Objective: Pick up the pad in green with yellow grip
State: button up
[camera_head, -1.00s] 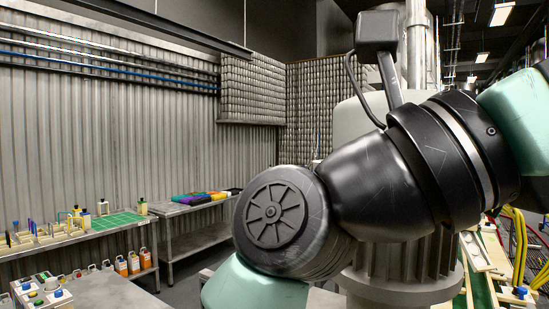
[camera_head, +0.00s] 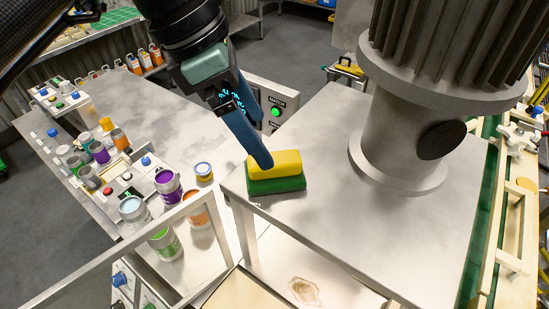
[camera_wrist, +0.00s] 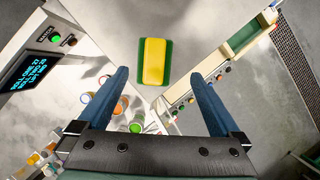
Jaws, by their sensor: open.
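The pad, with a green base and a yellow grip on top (camera_head: 275,183), lies flat near the corner of a grey metal table. My gripper (camera_head: 262,145) is open and points down at it; one blue finger overlaps the yellow grip in the head view. In the wrist view the pad (camera_wrist: 153,62) appears upright in the picture between the two blue fingertips (camera_wrist: 159,75), slightly beyond them. Bare table shows on both sides of the pad, and nothing is between the fingers. Whether the near finger touches the grip cannot be told from the head view.
A grey finned column (camera_head: 400,140) stands on the table right of the pad. Several cans (camera_head: 168,183) stand on a lower bench to the left. A control box with a green button (camera_head: 276,110) is behind the table. The tabletop in front is clear.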

aim_at(276, 157)
jog(key=f, duration=0.1)
jog(key=w+d+f, duration=0.1)
jog(key=f, duration=0.1)
jog(key=shift+w+d+f+p, duration=0.1)
jog(key=shift+w+f+p, duration=0.05)
jog(key=shift+p, duration=0.2)
jog(key=shift+s+d+f+p, duration=0.25)
jog(key=shift+f+p, duration=0.1)
jog(key=shift+p, duration=0.3)
jog(key=p+x, duration=0.1)
jog(key=x, duration=0.1)
jog(key=p+x, duration=0.1)
jog(key=x, duration=0.1)
jog(key=shift+w+a+f, duration=0.1)
jog(key=shift+w+f, duration=0.15)
jog(key=shift+s+r, duration=0.1)
jog(key=shift+s, duration=0.05)
jog(key=shift+c, duration=0.4)
jog(key=c, duration=1.3)
jog(key=shift+o, duration=0.2)
jog(key=shift+r, duration=0.1)
